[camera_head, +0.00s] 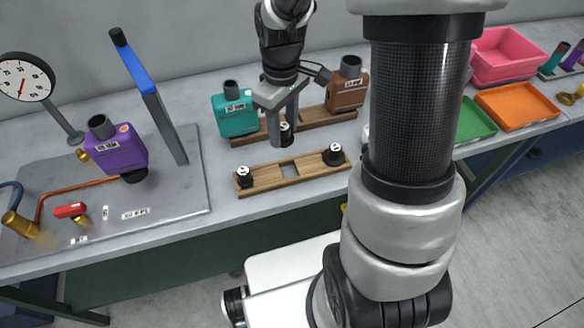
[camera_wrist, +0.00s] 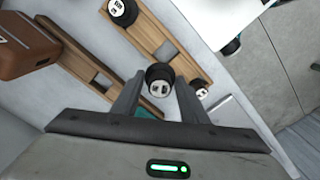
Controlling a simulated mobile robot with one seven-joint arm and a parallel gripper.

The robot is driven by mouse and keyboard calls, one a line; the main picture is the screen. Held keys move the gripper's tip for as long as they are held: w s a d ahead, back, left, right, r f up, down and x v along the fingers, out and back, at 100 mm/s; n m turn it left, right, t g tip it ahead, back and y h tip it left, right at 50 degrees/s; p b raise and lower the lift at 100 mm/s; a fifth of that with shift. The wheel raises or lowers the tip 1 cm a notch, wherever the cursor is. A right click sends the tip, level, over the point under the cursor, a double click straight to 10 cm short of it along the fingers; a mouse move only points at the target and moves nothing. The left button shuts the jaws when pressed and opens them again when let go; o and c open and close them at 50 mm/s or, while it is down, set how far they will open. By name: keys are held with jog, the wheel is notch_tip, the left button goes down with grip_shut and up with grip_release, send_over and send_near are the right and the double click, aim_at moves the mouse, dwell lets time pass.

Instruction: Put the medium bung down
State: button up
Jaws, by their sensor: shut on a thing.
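My gripper (camera_head: 280,128) is shut on a black bung with a white-marked top (camera_head: 286,135) and holds it above the bench, behind the front wooden rack. In the wrist view, the bung (camera_wrist: 160,82) sits between the two fingertips (camera_wrist: 160,76). The front wooden rack (camera_head: 268,179) holds one black bung at its left end (camera_head: 244,178) and one at its right end (camera_head: 333,155). Between them is an empty square slot (camera_head: 290,171), which also shows in the wrist view (camera_wrist: 165,51). The held bung's underside is hidden.
Green and orange trays (camera_head: 516,105) lie right.

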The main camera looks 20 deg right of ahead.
jog(key=n, duration=0.1)
jog(key=s+n, duration=0.1)
jog(key=r+n, duration=0.1)
jog(key=n, duration=0.1)
jog(key=shift+s+d+b, duration=0.25)
jog(key=shift+b, duration=0.05)
jog(key=shift+s+r+n, duration=0.1)
jog(key=shift+s+n, duration=0.2)
jog(key=shift+n, duration=0.4)
jog(key=shift+s+n, duration=0.15)
jog(key=shift+n, duration=0.15)
notch_tip(320, 180, down, 10)
jog(key=shift+r+b, duration=0.15)
jog(key=shift+b, duration=0.75)
jog(key=shift+f+b, duration=0.35)
jog(key=shift+f, duration=0.15)
jog(key=o, duration=1.4)
